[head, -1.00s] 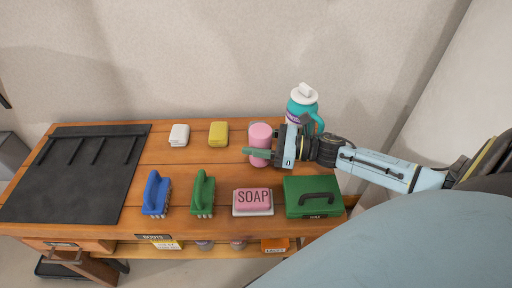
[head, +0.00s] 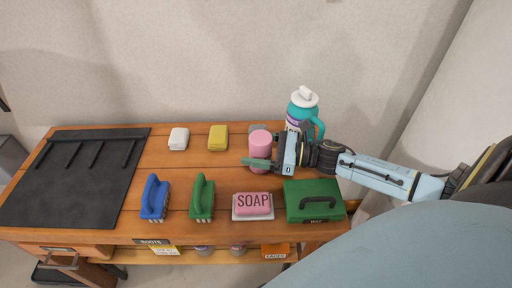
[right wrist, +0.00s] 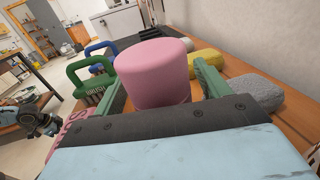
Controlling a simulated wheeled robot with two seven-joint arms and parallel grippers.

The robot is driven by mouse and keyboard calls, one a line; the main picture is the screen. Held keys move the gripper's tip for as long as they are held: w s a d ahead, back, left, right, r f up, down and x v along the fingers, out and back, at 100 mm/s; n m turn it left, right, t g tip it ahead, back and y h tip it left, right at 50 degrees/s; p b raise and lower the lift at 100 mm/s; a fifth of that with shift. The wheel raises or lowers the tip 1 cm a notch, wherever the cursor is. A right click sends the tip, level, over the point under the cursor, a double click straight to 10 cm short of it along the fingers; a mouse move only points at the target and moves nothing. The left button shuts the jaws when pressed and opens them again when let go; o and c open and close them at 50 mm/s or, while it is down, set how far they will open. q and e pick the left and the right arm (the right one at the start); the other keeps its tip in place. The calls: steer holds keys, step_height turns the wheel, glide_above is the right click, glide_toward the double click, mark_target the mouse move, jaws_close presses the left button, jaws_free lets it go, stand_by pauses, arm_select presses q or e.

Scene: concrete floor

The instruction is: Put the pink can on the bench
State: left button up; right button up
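The pink can (head: 260,143) stands upright on the wooden bench (head: 180,175), toward its back right. My right gripper (head: 258,158) reaches in from the right with a finger on each side of the can. In the right wrist view the pink can (right wrist: 153,75) fills the space between the two green fingers (right wrist: 160,88). The fingers look slightly parted from its sides, so the gripper appears open around it. The can hides part of the far finger in the head view.
A teal bottle (head: 303,112) stands close behind my right gripper. A green box (head: 313,202), pink soap (head: 253,205), green brush (head: 202,197) and blue brush (head: 155,197) line the front. White (head: 179,138) and yellow (head: 218,138) sponges lie left, a grey block (right wrist: 255,92) behind.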

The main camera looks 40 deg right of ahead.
steer(key=shift+r, duration=0.15)
arm_select(q)
steer(key=s+f, duration=0.1)
steer(key=s+f+p, duration=0.1)
steer(key=s+f, duration=0.1)
steer(key=shift+s+a+f+p, duration=0.1)
steer(key=shift+s+a+p, duration=0.2)
arm_select(e)
steer(key=v, duration=1.2)
